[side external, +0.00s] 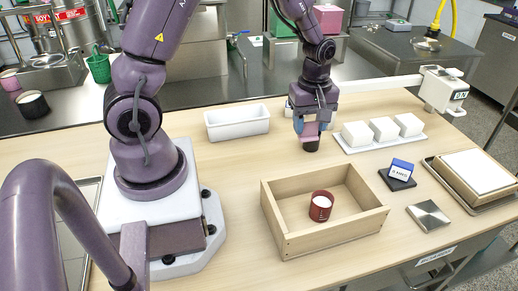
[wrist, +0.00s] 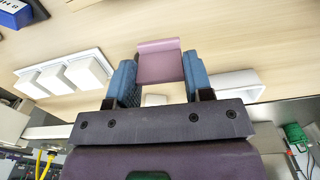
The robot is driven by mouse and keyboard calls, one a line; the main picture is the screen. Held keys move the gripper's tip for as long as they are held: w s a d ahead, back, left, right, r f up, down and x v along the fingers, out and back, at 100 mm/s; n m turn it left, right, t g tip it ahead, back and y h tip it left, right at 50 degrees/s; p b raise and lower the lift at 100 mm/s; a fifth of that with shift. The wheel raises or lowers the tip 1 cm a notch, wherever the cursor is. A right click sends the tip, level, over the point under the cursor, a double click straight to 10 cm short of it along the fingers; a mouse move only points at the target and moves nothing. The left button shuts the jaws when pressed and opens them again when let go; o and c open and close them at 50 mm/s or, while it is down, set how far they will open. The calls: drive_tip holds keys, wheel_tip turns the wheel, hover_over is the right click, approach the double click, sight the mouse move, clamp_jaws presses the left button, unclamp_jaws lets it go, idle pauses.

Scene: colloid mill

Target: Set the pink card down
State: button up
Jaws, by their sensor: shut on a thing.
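The pink card (side external: 309,131) is between the fingers of my gripper (side external: 312,122), above the table behind the wooden box. In the wrist view the pink card (wrist: 160,62) sits between the two blue fingers of my gripper (wrist: 158,72), which are shut on it. Its upper edge looks bent into a lip. A small dark patch lies just below the card in the side view; I cannot tell if it is a thing or a shadow, or whether the card touches the table.
An open wooden box (side external: 290,238) holds a dark red cup (side external: 321,205). A white bin (side external: 237,122), a tray with white blocks (side external: 383,131), a blue card (side external: 401,166) on a black stand and a metal plate (side external: 429,215) stand around.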

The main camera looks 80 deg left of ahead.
drive_tip(key=s+a+f+n, duration=0.1)
drive_tip(key=s+a+f, duration=0.1)
drive_tip(key=s+a, duration=0.2)
drive_tip(key=s+a+f+n, duration=0.2)
drive_tip(key=s+a+f, duration=0.1)
drive_tip(key=s+a, duration=0.1)
drive_tip(key=s+a+f+n, duration=0.2)
drive_tip(key=s+a+f, duration=0.1)
drive_tip(key=s+a, duration=0.1)
drive_tip(key=shift+s+a, duration=0.4)
drive_tip(key=shift+s, duration=0.3)
drive_tip(key=shift+f, duration=2.35)
drive_tip(key=shift+f, duration=0.15)
drive_tip(key=o, duration=0.9)
